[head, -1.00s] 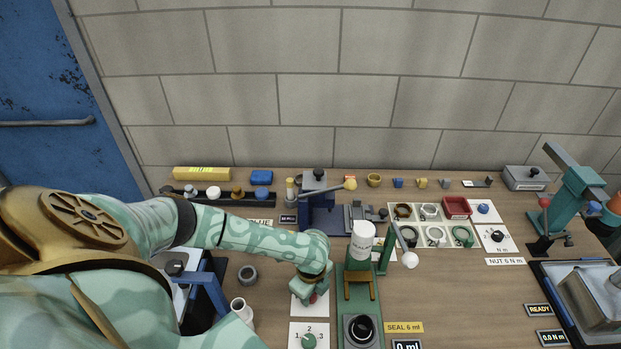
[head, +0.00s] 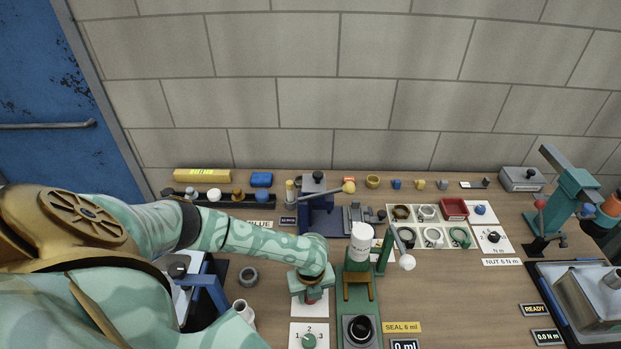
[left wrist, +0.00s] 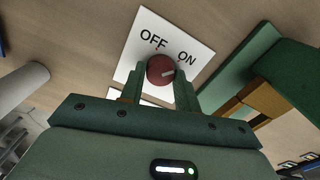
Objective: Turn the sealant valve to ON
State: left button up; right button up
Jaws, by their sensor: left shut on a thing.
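The sealant valve is a red round knob (left wrist: 161,69) on a white plate (left wrist: 190,32) marked OFF and ON. My left gripper (left wrist: 170,82) is shut on the knob, one finger on each side. A pale pointer line on the knob points to the right in the left wrist view, roughly toward the ON side. My right gripper is not in view.
Right of the valve stands a green stand with a white bottle (head: 361,240) and a black round pad (head: 360,329). A dial plate marked 1, 2, 3 (head: 323,340) lies in front. A white jar (head: 243,310) and grey ring (head: 248,275) are to the left.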

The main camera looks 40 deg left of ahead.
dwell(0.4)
pick_arm(q)
jog(key=o, duration=1)
jog(key=shift+r, duration=0.15)
notch_tip(320, 180, up, 16)
jog(key=p, duration=0.4)
